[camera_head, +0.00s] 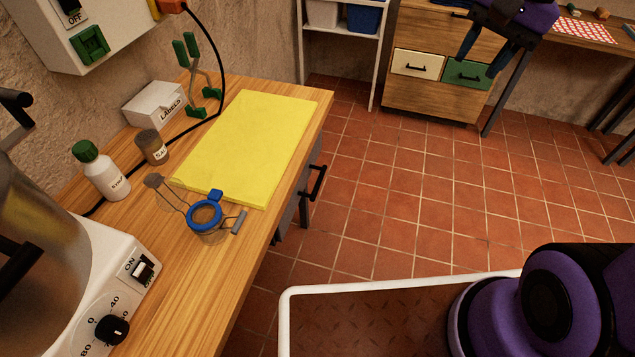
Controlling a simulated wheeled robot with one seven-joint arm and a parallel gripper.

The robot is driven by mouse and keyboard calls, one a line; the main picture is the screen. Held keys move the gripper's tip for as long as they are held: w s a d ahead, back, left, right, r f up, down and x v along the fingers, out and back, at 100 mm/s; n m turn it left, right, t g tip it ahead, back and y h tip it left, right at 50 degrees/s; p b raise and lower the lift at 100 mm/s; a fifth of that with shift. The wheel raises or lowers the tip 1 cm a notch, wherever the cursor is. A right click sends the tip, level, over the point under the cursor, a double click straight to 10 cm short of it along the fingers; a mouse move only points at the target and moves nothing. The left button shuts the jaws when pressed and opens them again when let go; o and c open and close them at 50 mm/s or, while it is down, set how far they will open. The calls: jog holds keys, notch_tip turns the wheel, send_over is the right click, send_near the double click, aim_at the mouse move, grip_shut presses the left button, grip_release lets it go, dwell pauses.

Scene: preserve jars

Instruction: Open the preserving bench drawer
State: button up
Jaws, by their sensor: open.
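The wooden preserving bench (225,260) runs along the left wall. Below its right edge I see a grey drawer front (287,221) with a black bar handle (318,183). The drawer front looks about flush under the bench top, so it appears closed; most of it is hidden by the top. My gripper (477,66) is at the upper right, purple with dark fingers. It is open and empty, pointing down, well apart from the handle. Behind it in the picture is a wooden cabinet (430,96).
On the bench are a yellow board (248,145), a blue-ringed clip jar (206,215), a white bottle (104,172), a small jar (152,147), a labels box (152,104), green-handled tongs (193,72) and a white cooker (110,255). The tiled floor (385,190) right of the bench is clear.

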jog(key=w+a+f+m+g+y, duration=0.3)
jog(key=w+f+m, duration=0.2)
jog(key=w+f, duration=0.35)
jog(key=m+g+y, duration=0.2)
jog(key=m+y, duration=0.6)
jog(key=m, duration=0.6)
send_near(319, 181)
jog(key=s+d+r, duration=0.2)
jog(key=d+r, duration=0.3)
jog(key=r, duration=0.4)
jog(key=a+f+m+t+y, duration=0.4)
jog(key=f+m, duration=0.6)
jog(key=f, duration=0.3)
jog(key=a, duration=1)
jog(key=shift+s, duration=0.4)
grip_shut()
